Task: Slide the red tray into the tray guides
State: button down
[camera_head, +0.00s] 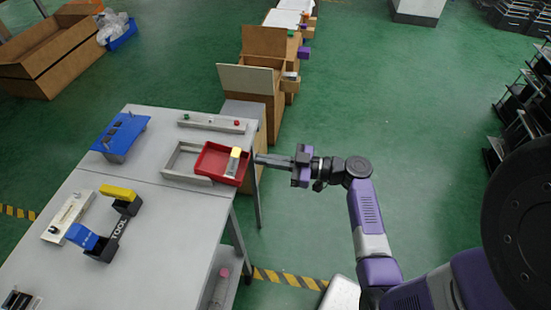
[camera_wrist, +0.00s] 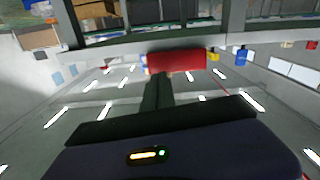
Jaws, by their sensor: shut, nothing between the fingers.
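The red tray (camera_head: 211,158) sits at the right edge of the table, partly inside the pale grey tray guides (camera_head: 180,152), with its right part outside them. A yellow-topped grey item (camera_head: 234,161) stands in the tray's right side. My gripper (camera_head: 258,160) is shut and empty, pointing left at the tray's right wall at close range. In the wrist view the tray (camera_wrist: 177,61) shows as a red face just beyond the shut fingers (camera_wrist: 158,80). I cannot tell whether the fingertips touch the tray.
Behind the tray is a grey bar (camera_head: 212,123) with coloured knobs. A blue-topped fixture (camera_head: 120,134) stands at the back left, and a tool holder (camera_head: 118,225) with yellow and blue parts at the front left. Cardboard boxes (camera_head: 262,85) stand beyond the table.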

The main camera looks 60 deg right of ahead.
aim_at(236, 156)
jog(key=shift+w+a, duration=0.3)
jog(key=shift+w, duration=0.35)
jog(key=shift+w+a+f, duration=0.1)
jog(key=shift+w+a, duration=0.1)
jog(key=shift+w, duration=0.4)
jog(key=shift+b+x, duration=2.25)
jog(key=shift+x, duration=1.6)
dwell(0.6)
jog(key=shift+b+v, duration=0.65)
jog(key=shift+v, duration=0.3)
jog(key=shift+s+d, duration=0.25)
jog(key=shift+s, duration=0.35)
jog(key=b+v, duration=0.1)
jog(key=v, duration=0.6)
jog(key=shift+s+b, duration=0.25)
jog(key=shift+b, duration=0.05)
